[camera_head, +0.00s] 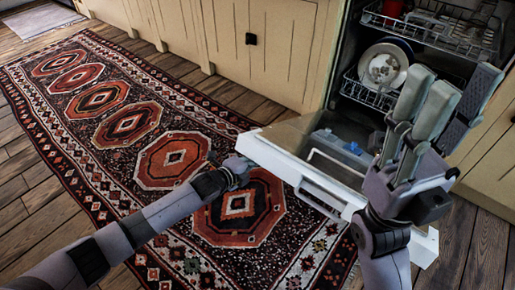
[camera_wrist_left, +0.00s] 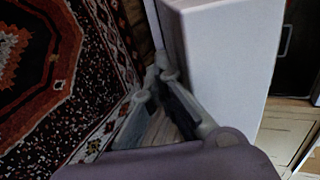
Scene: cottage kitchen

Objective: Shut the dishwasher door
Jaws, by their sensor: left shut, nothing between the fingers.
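The dishwasher (camera_head: 345,110) stands open at the right of the head view. Its door (camera_head: 277,158) is lowered outward, with its white outer edge toward me and a handle bar on it. My left gripper (camera_head: 240,168) is at the door's left corner, its fingers closed together with nothing between them. In the left wrist view, the fingers (camera_wrist_left: 163,85) are close beside the white door (camera_wrist_left: 228,70); whether they touch it I cannot tell. My right gripper (camera_head: 452,90) is raised in front of the dishwasher's right side, fingers spread and empty. It hides part of the racks and door.
The upper rack (camera_head: 425,28) holds a red cup (camera_head: 393,8); the lower rack (camera_head: 365,95) holds plates (camera_head: 384,66). Cream cabinets (camera_head: 275,50) flank the dishwasher. A patterned rug (camera_head: 170,160) lies on the wooden floor beside the door, clear of objects.

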